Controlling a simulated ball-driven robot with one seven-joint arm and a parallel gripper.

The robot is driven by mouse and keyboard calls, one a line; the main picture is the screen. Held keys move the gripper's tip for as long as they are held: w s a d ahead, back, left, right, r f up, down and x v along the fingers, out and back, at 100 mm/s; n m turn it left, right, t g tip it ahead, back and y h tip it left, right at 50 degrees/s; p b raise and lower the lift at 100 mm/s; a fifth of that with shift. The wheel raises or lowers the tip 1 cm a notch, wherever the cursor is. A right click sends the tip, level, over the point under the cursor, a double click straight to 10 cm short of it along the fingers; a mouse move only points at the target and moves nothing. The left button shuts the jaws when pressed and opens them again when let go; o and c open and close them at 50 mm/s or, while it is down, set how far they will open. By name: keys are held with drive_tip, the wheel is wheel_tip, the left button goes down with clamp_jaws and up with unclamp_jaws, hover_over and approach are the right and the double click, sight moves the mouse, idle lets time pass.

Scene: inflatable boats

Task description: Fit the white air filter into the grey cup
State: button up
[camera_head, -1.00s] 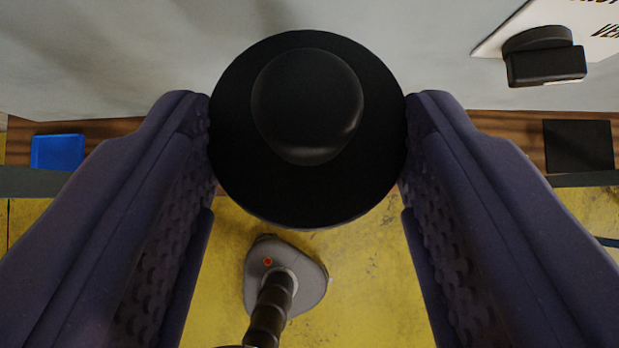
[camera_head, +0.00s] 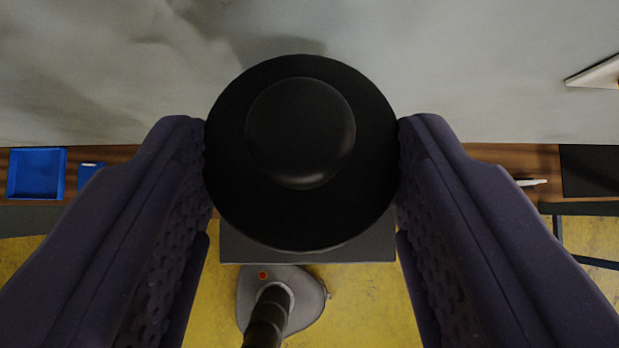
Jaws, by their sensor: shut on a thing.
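My gripper (camera_head: 302,122) is shut on a black round piece (camera_head: 300,215), with one purple-blue finger touching each side of its rim. The piece is a wide disc with a domed knob in its middle, facing the camera. Whatever lies beneath the disc is hidden by it. I see no white air filter and cannot tell whether the black piece is part of it. No grey cup can be made out.
A dark grey flat panel (camera_head: 350,249) shows below the held piece. A brown wooden strip bears a blue tray (camera_head: 37,173), a small blue item (camera_head: 89,174), a thin white item (camera_head: 530,182) and a black square (camera_head: 590,170). A pale grey surface (camera_head: 480,70) fills the top.

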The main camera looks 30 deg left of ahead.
sight(310, 207)
drive_tip(key=shift+w+d+f+b, duration=0.15)
drive_tip(key=shift+f+b, duration=0.25)
drive_tip(key=shift+f, duration=0.55)
drive_tip(key=o, duration=1.6)
drive_tip(key=shift+c, duration=0.2)
wheel_tip(310, 207, up, 7)
drive_tip(key=p, duration=0.4)
drive_tip(key=shift+r+p, duration=0.1)
drive_tip(key=shift+p, duration=0.3)
